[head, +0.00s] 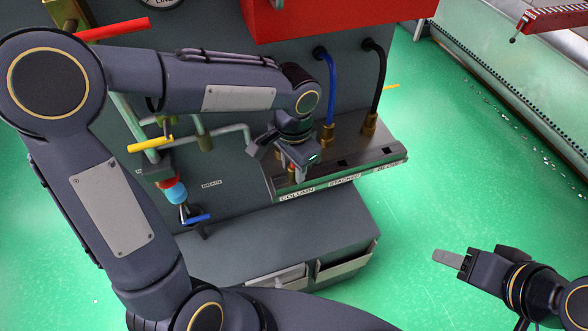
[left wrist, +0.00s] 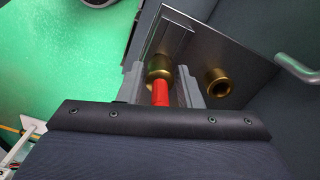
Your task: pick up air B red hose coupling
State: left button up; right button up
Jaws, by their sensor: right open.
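The red hose coupling shows in the left wrist view as a brass collar (left wrist: 158,68) with a red hose end (left wrist: 160,93) below it. My left gripper (left wrist: 160,82) has one finger on each side of it, very close to the brass. I cannot tell whether the fingers touch it. In the head view my left gripper (head: 295,160) points down at the left end of the labelled metal shelf (head: 340,168), and it mostly hides the coupling. My right gripper (head: 455,260) is open and empty over the green floor at lower right.
A blue hose (head: 332,85) and a black hose (head: 381,80) with brass couplings stand to the right on the shelf. An empty brass socket (left wrist: 217,82) is beside the coupling. A yellow-handled valve (head: 150,144) and pipes are left of my left gripper. A drawer unit (head: 285,250) is below.

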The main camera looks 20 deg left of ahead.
pick_arm(q)
jog(key=c, duration=0.6)
jog(key=shift+r, duration=0.15)
jog(key=shift+r, duration=0.25)
notch_tip(320, 180, up, 2)
jog(key=shift+r, duration=0.1)
jog(key=shift+s+d+r+p, duration=0.5)
jog(key=shift+s+d+r, duration=0.6)
jog(key=shift+d+r, duration=1.2)
jog(key=shift+s+d+r+p, duration=0.55)
jog(key=shift+s+d+r, duration=0.5)
jog(key=shift+d+r, duration=1.25)
jog(key=shift+s+d+r+p, duration=0.5)
jog(key=shift+s+d+r, duration=0.85)
jog(key=shift+r, duration=1.6)
